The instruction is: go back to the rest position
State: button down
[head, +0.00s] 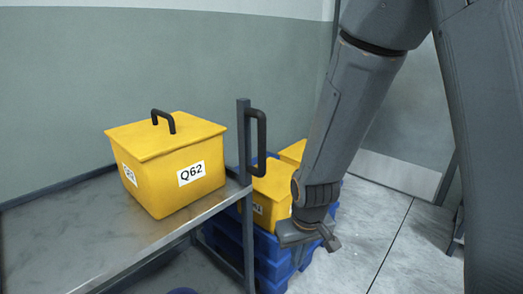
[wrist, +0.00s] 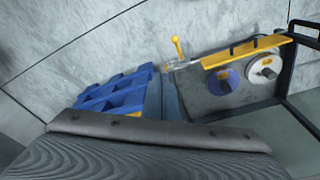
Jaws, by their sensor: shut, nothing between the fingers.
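My gripper (head: 328,238) hangs at the lower end of my arm, right of centre in the head view. It is shut and holds nothing. It is in front of the blue pallet stack (head: 272,262) and to the right of the yellow bins there, seemingly clear of them. In the wrist view a dark grey ribbed part of my own fills the bottom, and the fingertips cannot be made out.
A lidded yellow bin marked Q62 (head: 165,165) stands on a metal cart (head: 75,225) with a black upright handle (head: 257,140). Yellow bins (head: 270,190) sit on the blue pallets. The wrist view shows a blue pallet (wrist: 115,93) and a grey spool unit (wrist: 205,97). Floor (head: 385,225) is clear at right.

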jog(key=s+d+r+g+p, duration=0.1)
jog(key=s+r+g, duration=0.1)
jog(key=s+r, duration=1.45)
jog(key=w+d+r+m+p, duration=0.2)
jog(key=d+r+p, duration=0.7)
jog(key=p, duration=0.7)
jog(key=shift+r+m, duration=0.5)
jog(key=shift+m, duration=0.2)
